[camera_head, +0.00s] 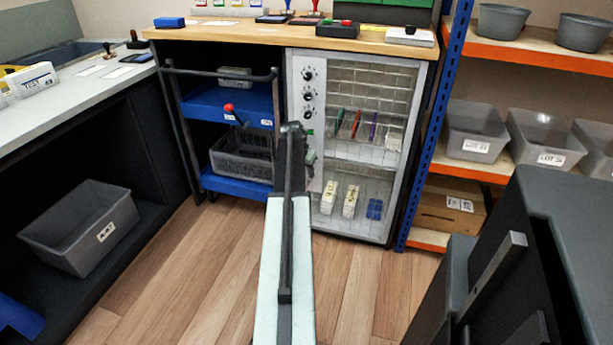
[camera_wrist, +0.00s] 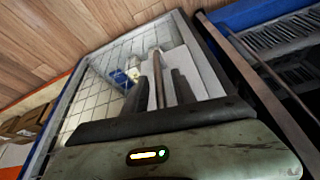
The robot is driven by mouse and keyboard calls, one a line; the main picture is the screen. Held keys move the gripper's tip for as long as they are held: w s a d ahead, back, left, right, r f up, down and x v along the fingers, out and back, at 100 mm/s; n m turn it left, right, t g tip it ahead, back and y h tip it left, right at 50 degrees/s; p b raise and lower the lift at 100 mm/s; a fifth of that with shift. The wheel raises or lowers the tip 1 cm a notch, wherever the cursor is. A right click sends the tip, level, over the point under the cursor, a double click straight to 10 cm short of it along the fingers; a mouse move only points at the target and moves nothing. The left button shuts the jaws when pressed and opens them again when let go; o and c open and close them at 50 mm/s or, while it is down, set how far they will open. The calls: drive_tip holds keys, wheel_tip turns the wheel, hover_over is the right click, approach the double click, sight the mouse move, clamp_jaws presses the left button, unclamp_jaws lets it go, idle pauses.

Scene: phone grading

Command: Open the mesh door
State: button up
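The mesh door (camera_head: 372,155) is a grey-framed wire grid on the cabinet under the wooden counter, and it looks closed. A light panel with black knobs (camera_head: 308,90) runs down its left side. My gripper (camera_head: 297,135) is at the lower part of this panel, largely hidden behind my arm in the head view. In the wrist view the door's mesh (camera_wrist: 92,103) fills the left. A thin bar-like handle (camera_wrist: 157,75) stands between the two dark fingers of my gripper (camera_wrist: 161,92). The fingers are apart, with gaps to the bar; contact is not visible.
A cart with blue shelves (camera_head: 213,104) and a dark basket (camera_head: 240,160) stands left of the door. A blue-and-orange rack (camera_head: 432,150) with grey bins stands close on the right. White and blue items sit behind the mesh. The wooden floor (camera_head: 215,270) in front is clear.

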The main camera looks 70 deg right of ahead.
drive_tip(key=shift+r, duration=0.1)
clamp_jaws()
idle(1.2)
